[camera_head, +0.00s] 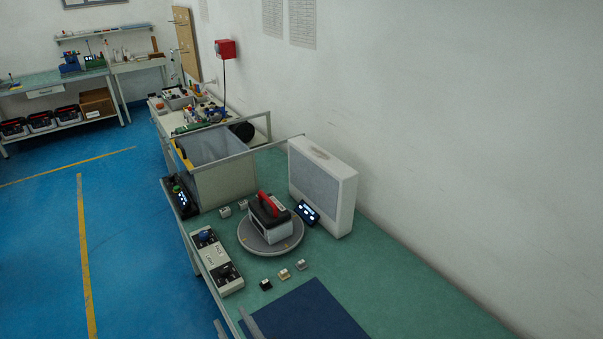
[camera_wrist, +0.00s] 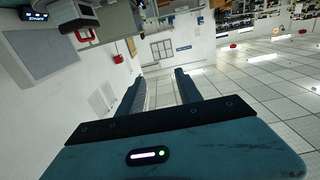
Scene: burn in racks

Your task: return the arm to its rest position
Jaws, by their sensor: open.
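My gripper (camera_wrist: 159,75) shows in the wrist view with its two dark fingers apart and nothing between them. It points out into the room, clear of the bench, and the wrist picture is turned upside down. In the head view, two thin grey pieces stick up at the bottom edge, and I cannot tell whether they are my fingers. The rest of my arm is out of the head view.
The green bench (camera_head: 375,285) holds a round turntable (camera_head: 288,245) with a black and red-handled device (camera_head: 268,215), a white panel unit (camera_head: 335,190), a grey bin (camera_head: 225,180), a control box (camera_head: 215,262), small blocks and a blue mat (camera_head: 310,315). Blue floor (camera_head: 140,230) is open at left.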

